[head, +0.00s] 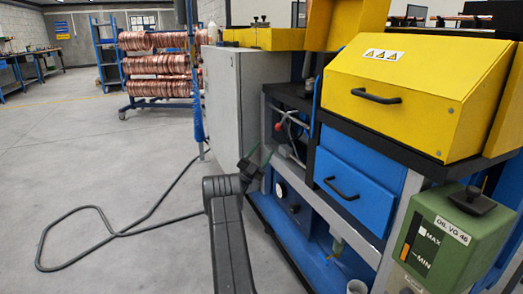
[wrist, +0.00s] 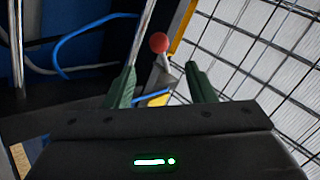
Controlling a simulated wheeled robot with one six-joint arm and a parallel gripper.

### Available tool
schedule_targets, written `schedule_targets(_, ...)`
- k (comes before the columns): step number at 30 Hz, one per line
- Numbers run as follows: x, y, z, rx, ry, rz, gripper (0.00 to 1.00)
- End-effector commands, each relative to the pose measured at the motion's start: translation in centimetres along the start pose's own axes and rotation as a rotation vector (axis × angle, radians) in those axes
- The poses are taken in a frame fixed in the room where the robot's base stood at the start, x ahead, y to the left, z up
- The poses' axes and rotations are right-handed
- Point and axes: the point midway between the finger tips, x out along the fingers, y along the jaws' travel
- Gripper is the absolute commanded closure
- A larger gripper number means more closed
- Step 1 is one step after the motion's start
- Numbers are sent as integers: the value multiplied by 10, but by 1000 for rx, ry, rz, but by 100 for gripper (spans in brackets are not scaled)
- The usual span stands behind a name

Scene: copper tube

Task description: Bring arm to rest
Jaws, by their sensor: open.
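My arm rises from the bottom of the head view, and my gripper (head: 257,158) is small and dark at its far end, in front of the open bay of the machine. In the wrist view the two green fingers of my gripper (wrist: 160,80) stand apart, with nothing held between them. A lever with a red ball knob (wrist: 159,42) shows beyond the fingers. The red knob (head: 278,126) also shows inside the bay in the head view. I cannot tell how far the fingers are from it.
The machine has a yellow cover (head: 410,90), a blue drawer (head: 350,180) and a green oil tank (head: 450,240). A grey cabinet (head: 232,100) stands beside the bay. A black cable (head: 95,210) loops over the floor. Copper coils (head: 155,64) hang behind. Floor at left is otherwise open.

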Motion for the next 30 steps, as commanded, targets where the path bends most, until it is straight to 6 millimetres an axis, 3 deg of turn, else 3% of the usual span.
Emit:
schedule_targets(8, 29, 1, 0, 1, 4, 0, 50)
schedule_targets(21, 112, 2, 0, -1, 3, 1, 50)
schedule_targets(30, 139, 1, 0, -2, 1, 0, 50)
